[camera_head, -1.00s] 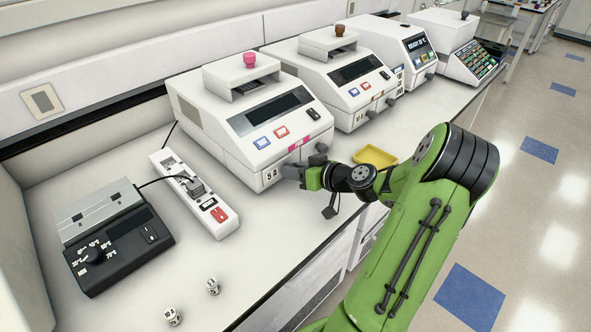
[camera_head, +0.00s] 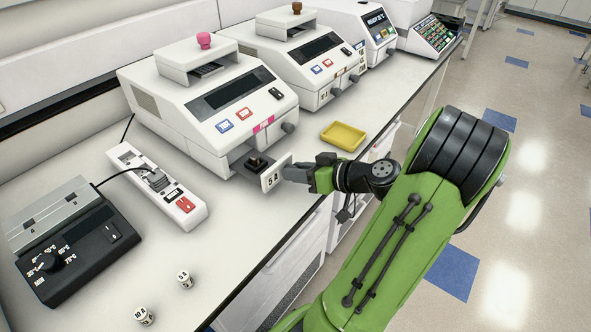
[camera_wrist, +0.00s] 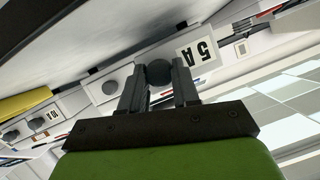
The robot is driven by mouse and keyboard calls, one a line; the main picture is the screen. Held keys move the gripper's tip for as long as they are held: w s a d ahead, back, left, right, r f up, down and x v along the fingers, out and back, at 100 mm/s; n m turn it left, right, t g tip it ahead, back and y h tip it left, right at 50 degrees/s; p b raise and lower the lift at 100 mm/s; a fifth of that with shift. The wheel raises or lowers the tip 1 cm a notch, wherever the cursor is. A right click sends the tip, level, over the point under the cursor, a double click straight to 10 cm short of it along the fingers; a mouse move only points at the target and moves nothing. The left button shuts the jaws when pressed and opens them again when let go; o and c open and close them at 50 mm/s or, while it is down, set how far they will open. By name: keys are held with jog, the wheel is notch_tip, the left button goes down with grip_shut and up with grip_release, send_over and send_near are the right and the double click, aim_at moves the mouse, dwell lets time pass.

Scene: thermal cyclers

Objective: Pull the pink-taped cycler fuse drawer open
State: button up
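The pink-taped cycler (camera_head: 215,105) is the nearest white machine, with pink tape (camera_head: 263,124) on its front edge and a pink knob on top. Its fuse drawer (camera_head: 274,172) stands out from the front, with a white face marked "5 A" and a dark tray behind it carrying a black fuse holder (camera_head: 257,163). My gripper (camera_head: 292,172) is at the drawer face. In the wrist view its fingers (camera_wrist: 158,82) close around the round grey drawer knob (camera_wrist: 158,71), beside the "5 A" label (camera_wrist: 199,51).
A yellow tray (camera_head: 343,136) lies on the bench right of the drawer. A power strip (camera_head: 157,185), a black heating block unit (camera_head: 70,245) and two small labelled fuse pieces (camera_head: 184,279) are at the left and front. More cyclers (camera_head: 310,65) stand behind.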

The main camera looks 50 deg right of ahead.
jog(key=o, duration=0.5)
jog(key=shift+c, duration=0.2)
jog(key=p+v, duration=0.3)
jog(key=v, duration=1.2)
jog(key=shift+s, duration=0.4)
jog(key=shift+d, duration=0.1)
